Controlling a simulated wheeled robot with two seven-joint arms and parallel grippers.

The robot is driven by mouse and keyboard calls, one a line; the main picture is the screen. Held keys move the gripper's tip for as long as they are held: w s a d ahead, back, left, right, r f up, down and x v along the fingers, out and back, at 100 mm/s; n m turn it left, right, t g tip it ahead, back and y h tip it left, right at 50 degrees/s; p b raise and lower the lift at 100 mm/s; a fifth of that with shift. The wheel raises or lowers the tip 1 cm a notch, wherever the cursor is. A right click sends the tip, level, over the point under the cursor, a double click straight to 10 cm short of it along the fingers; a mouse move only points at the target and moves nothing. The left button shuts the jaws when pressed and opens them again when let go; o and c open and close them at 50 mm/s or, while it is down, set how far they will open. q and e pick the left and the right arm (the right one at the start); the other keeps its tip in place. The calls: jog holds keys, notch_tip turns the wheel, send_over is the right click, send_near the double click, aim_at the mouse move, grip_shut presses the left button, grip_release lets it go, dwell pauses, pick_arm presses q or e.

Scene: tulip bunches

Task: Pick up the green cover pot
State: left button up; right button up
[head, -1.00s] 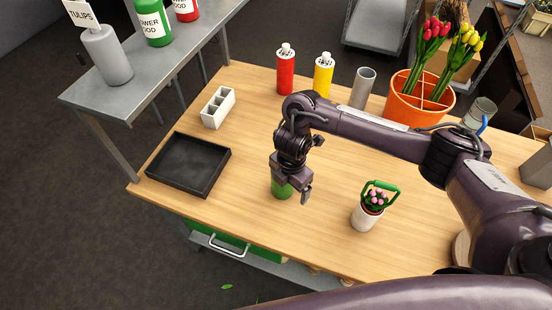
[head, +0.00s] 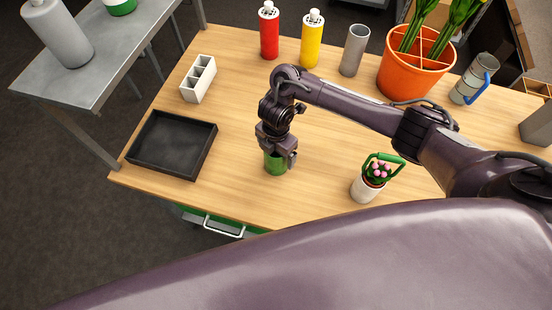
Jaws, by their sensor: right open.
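The green cover pot (head: 274,168) stands upright on the wooden table, left of the middle. My right gripper (head: 279,156) points down right at the pot, with its fingers at the pot's upper part. It is open. The fingers hide the pot's rim, and I cannot tell whether they touch it. My left gripper is out of view.
A black tray (head: 138,150) lies left of the pot. A white pot with pink flowers and green secateurs (head: 366,189) stands to the right. Red (head: 269,36) and yellow (head: 311,46) bottles, a grey cylinder (head: 354,52) and an orange tulip pot (head: 388,82) stand behind.

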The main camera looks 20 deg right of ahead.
jog(key=shift+s, duration=0.15)
jog(key=shift+c, duration=0.2)
jog(key=c, duration=1)
jog(key=shift+c, duration=0.4)
jog(key=shift+r, duration=0.1)
